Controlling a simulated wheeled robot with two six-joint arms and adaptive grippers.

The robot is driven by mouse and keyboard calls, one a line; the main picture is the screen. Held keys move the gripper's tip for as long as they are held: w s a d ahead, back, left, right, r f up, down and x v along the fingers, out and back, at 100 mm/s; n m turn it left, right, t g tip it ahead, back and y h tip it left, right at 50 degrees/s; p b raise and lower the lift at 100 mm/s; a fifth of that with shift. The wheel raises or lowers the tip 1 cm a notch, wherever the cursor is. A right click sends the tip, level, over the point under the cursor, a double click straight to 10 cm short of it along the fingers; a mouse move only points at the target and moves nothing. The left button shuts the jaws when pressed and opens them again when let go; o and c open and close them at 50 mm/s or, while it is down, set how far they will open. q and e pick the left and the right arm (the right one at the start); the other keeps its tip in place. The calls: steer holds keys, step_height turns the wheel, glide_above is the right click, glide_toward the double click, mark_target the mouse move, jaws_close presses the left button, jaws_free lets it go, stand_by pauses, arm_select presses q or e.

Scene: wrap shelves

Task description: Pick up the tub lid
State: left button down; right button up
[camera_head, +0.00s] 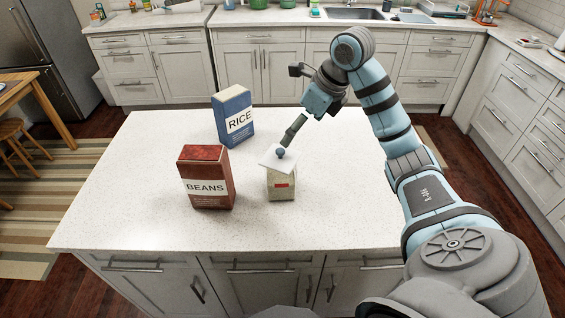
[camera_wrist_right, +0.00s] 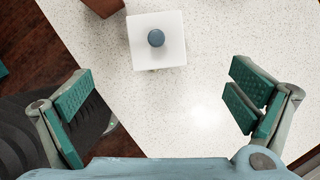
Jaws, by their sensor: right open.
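The tub lid (camera_head: 271,162) is a white square plate with a round blue knob (camera_head: 281,153) in its middle. It lies on top of a small beige tub (camera_head: 281,188) with a red label, at the middle of the white island. In the right wrist view the lid (camera_wrist_right: 142,56) is at the top centre, beyond the fingertips and apart from them. My right gripper (camera_wrist_right: 160,98) is open and empty, its two green-padded fingers wide apart. In the head view the right gripper (camera_head: 294,131) is just above and behind the lid. My left gripper is not in view.
A red BEANS box (camera_head: 206,178) stands left of the tub, and a blue RICE box (camera_head: 233,115) stands behind it to the left. The island top (camera_head: 345,205) is clear to the right and in front. Cabinets and a sink (camera_head: 355,13) line the back.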

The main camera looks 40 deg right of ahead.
mark_target(284, 152)
steer(key=x, duration=1)
steer(key=shift+w+a+f, duration=0.25)
steer(key=shift+a+f, duration=0.05)
steer(key=c, duration=1)
steer(key=shift+s, duration=0.2)
steer(key=c, duration=0.3)
steer(key=shift+c, duration=0.3)
